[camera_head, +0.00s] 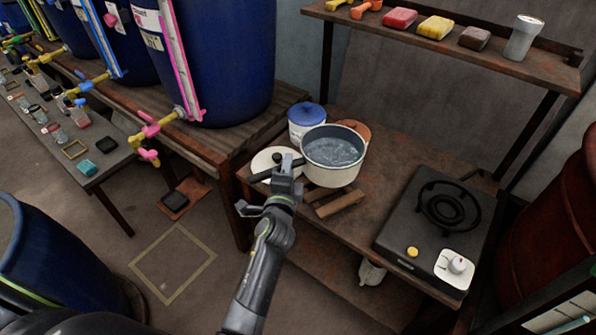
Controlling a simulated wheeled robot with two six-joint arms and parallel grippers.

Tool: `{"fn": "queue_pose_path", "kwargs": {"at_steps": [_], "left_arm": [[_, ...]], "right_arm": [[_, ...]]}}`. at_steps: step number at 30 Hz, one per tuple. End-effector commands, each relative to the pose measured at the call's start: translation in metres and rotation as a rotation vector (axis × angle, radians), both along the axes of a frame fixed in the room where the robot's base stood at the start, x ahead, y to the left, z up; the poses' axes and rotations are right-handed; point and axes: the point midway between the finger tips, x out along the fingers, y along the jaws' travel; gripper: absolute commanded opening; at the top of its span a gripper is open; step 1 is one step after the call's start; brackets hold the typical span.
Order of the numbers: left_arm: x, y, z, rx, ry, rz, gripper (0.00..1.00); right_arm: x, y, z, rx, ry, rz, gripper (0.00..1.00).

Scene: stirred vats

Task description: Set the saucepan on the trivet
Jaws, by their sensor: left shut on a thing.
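The saucepan (333,173) is cream-white with a grey inside and holds a watery liquid. It is upright on or just above the bench. My left gripper (287,167) is shut on its dark handle (260,176), left of the pan. Wooden slats (340,205), which look like the trivet, show in front of and partly under the pan. I cannot tell whether the pan touches them. A round reddish-brown piece (357,129) is mostly hidden behind the pan. My right gripper is not in view.
A pale lid (268,159) with a dark knob lies left of the pan, beside a white pot with a blue lid (307,116). A black burner (432,232) stands to the right. A shelf (460,58) overhangs the back. Bare bench (400,165) lies between pan and burner.

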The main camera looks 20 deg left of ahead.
Motion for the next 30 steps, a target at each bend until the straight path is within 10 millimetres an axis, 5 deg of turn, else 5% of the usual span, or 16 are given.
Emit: {"fn": "queue_pose_path", "kwargs": {"at_steps": [9,30], "left_arm": [[0.001,0.000,-0.038,-0.003,-0.012,-0.002,0.00],[0.001,0.000,-0.081,-0.003,-0.012,-0.002,0.00]], "right_arm": [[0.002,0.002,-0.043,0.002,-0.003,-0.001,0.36],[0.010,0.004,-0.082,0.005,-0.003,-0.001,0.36]]}}
